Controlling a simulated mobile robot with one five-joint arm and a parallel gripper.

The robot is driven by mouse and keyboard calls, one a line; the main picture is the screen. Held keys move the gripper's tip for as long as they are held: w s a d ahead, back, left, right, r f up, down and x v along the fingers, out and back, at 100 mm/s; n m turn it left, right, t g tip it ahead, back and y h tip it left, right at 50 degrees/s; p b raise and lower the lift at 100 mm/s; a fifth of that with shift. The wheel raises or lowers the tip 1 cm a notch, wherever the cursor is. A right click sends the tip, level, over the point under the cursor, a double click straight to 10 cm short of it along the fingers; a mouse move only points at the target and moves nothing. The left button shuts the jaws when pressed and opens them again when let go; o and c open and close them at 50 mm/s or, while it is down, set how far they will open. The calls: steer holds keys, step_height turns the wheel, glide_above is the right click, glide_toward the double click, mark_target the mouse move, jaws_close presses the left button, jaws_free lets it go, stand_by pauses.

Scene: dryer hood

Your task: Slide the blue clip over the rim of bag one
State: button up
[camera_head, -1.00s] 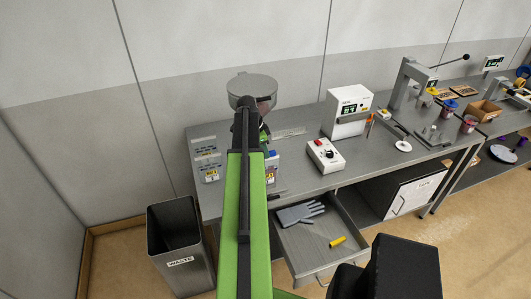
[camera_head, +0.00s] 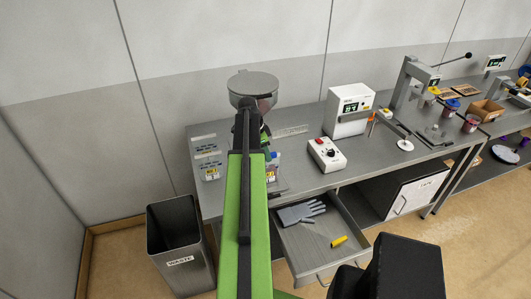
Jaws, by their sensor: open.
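Small clear bags with printed labels lie on the bench at the left of my arm, one of them with a yellow label (camera_head: 210,168). Another labelled bag (camera_head: 272,172) shows just right of my arm, with a small blue patch (camera_head: 274,155) at its top. I cannot tell whether this patch is the blue clip, nor read which bag is bag one. My gripper (camera_head: 264,138) is at the far end of my green arm, above the bench and near the bags. It is open. Its fingertips are mostly hidden behind the arm, as is the bench directly beneath it.
A grey round-lidded hopper (camera_head: 253,86) stands behind my gripper. An open drawer (camera_head: 318,252) holds a glove and a yellow item. A waste bin (camera_head: 176,240) stands front left.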

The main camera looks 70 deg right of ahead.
steer(key=p+v, duration=1.1)
steer(key=v, duration=0.1)
steer(key=shift+p, duration=0.3)
